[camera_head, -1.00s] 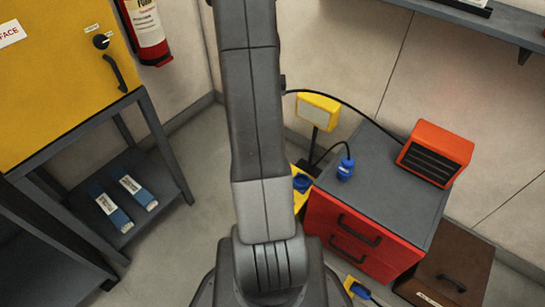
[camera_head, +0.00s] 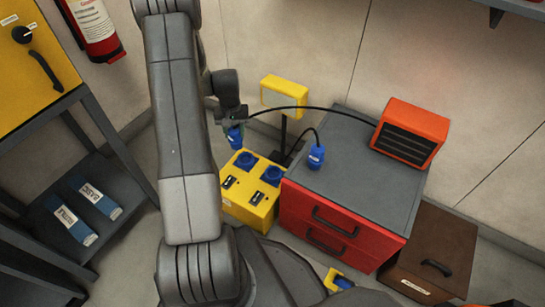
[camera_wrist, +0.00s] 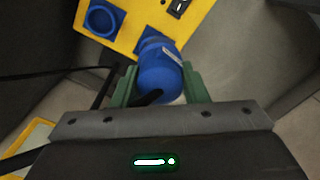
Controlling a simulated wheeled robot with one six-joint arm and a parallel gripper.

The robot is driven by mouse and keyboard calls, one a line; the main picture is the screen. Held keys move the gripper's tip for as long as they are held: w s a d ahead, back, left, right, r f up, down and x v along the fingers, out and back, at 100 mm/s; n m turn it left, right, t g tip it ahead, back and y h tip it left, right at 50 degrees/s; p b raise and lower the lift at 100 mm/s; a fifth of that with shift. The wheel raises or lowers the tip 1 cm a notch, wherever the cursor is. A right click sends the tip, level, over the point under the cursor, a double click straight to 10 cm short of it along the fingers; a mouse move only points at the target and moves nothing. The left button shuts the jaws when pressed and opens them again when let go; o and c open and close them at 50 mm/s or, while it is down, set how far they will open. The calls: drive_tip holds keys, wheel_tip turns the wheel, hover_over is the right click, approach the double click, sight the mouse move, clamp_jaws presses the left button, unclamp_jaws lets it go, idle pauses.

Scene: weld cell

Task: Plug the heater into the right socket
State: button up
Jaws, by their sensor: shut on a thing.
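The orange heater (camera_head: 411,133) with a dark grille stands on the grey-topped red cabinet (camera_head: 352,150). A black cable runs from it to a blue plug (camera_head: 235,137) in my gripper (camera_head: 236,118). My gripper is shut on this plug, which also shows between green fingers in the wrist view (camera_wrist: 160,78). The yellow power box (camera_head: 238,211) has a left blue socket (camera_head: 244,160) and a right blue socket (camera_head: 271,175). In the head view the plug is just above and left of the left socket. In the wrist view it partly covers one socket; contact cannot be told.
A second blue plug (camera_head: 316,156) on a black cable stands on the cabinet top. A yellow work lamp (camera_head: 284,91) is behind the box. A brown case (camera_head: 430,255) lies right of the cabinet. A dark shelf (camera_head: 110,190) is at the left.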

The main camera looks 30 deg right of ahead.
drive_tip(key=shift+s+d+f+m+b, duration=0.45)
drive_tip(key=shift+s+d+f+b, duration=0.85)
drive_tip(key=shift+f, duration=1.4)
drive_tip(key=shift+s+d+f+m+b, duration=0.55)
drive_tip(key=shift+s+d+f, duration=1)
drive_tip(key=shift+d+f, duration=0.95)
drive_tip(key=shift+s+d+f+m+b, duration=0.4)
drive_tip(key=shift+s+d+f+b, duration=0.85)
drive_tip(key=shift+f, duration=1.6)
drive_tip(key=shift+s+d+f+b, duration=0.2)
drive_tip(key=shift+d+f+b, duration=0.2)
drive_tip(key=shift+f, duration=0.2)
drive_tip(key=o, duration=0.8)
drive_tip(key=shift+o, duration=0.2)
wheel_tip(320, 180, up, 11)
drive_tip(key=p, duration=0.6)
